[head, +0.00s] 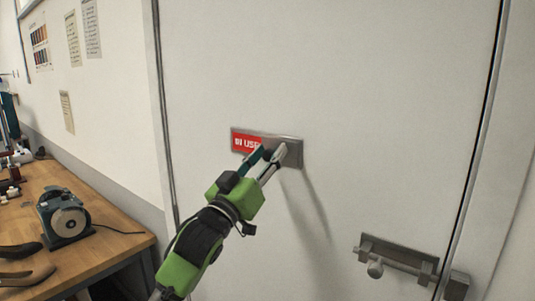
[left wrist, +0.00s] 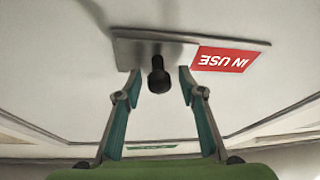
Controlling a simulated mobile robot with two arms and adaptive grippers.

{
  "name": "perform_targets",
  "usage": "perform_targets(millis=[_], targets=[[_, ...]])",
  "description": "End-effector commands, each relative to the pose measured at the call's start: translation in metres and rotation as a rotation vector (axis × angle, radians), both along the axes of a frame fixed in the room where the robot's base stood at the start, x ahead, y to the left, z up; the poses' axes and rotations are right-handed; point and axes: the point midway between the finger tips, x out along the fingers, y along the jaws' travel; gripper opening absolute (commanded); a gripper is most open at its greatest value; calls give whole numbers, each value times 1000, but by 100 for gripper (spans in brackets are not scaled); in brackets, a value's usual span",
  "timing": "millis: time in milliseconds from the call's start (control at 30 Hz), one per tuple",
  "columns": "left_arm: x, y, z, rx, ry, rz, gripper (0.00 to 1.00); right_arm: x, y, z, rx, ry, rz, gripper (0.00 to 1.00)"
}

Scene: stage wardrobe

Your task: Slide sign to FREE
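The sign (head: 293,143) is a grey metal plate on the pale door, and its red panel (head: 243,141) reads IN USE. In the left wrist view the sign plate (left wrist: 135,50) appears upside down, with the red panel (left wrist: 225,60) to the right. A dark round knob (left wrist: 158,78) sticks out of the plate. My left gripper (head: 272,153) is at the sign; its fingers hide part of it in the head view. In the left wrist view, the fingers (left wrist: 160,85) are open, one on each side of the knob, with gaps between. My right gripper is not in view.
A metal bolt latch (head: 395,262) sits lower right on the door. A wooden workbench (head: 105,232) stands at the left, holding a grinder-like machine (head: 62,215) and other items. Papers hang on the left wall. The door around the sign is clear.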

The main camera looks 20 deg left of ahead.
Motion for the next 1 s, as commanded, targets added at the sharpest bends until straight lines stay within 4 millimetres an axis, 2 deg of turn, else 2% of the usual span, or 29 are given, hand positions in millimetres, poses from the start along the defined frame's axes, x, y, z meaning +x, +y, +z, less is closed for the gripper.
perform_targets(millis=[67,200,233,367,467,800,1000], targets=[[0,0,0,0,0,0,36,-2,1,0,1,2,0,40],[0,0,0,0,0,0,3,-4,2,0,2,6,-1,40],[0,0,0,0,0,0,0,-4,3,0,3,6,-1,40],[0,1,0,0,0,0,0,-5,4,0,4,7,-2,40],[3,9,-1,4,2,3,0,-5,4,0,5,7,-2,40],[32,88,0,7,3,4,0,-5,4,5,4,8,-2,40],[39,107,0,1,1,1,0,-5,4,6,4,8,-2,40]])
